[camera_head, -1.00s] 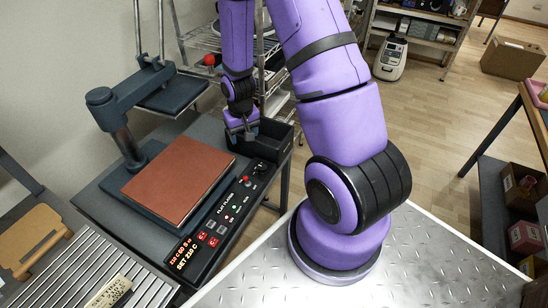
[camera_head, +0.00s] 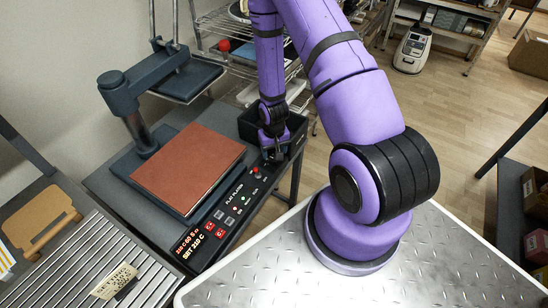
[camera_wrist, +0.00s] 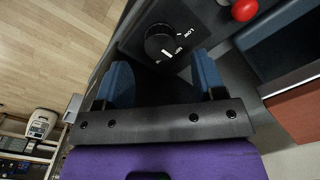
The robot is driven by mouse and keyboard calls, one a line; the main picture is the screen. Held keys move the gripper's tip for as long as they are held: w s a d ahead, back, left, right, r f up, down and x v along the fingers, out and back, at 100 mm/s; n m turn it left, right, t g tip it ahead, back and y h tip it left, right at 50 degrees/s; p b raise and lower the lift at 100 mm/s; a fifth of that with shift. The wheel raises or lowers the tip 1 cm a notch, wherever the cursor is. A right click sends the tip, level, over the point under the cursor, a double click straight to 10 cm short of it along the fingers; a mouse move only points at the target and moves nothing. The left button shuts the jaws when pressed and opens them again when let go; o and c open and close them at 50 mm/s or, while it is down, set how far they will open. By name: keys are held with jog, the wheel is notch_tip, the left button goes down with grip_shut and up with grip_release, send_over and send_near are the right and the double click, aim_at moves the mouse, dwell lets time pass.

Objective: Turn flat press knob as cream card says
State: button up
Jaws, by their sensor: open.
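The flat press has a reddish-brown pad (camera_head: 190,165) and a black control panel (camera_head: 228,212) along its front edge, with a lit display reading SET 210 C. The black round knob (camera_wrist: 161,42) shows in the wrist view with a white mark and a LOW label beside it; another label is partly legible. My gripper (camera_wrist: 163,78) is open, its two blue fingers apart and the knob ahead of the gap, not between the fingers. In the head view my gripper (camera_head: 275,156) is at the panel's far end. The cream card (camera_head: 115,281) reads SETTING; its smaller lines are unclear.
A red button (camera_wrist: 244,10) sits near the knob. A dark open bin (camera_head: 252,124) stands behind the panel's far end, close to my gripper. The press's swing arm (camera_head: 140,85) rises at the back left. The card is on a slatted metal surface (camera_head: 75,262).

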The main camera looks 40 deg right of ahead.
aim_at(273, 158)
jog(key=shift+f, duration=2.05)
jog(key=shift+c, duration=0.4)
jog(key=c, duration=0.8)
jog(key=shift+c, duration=0.2)
jog(key=shift+n, duration=0.4)
jog(key=n, duration=0.9)
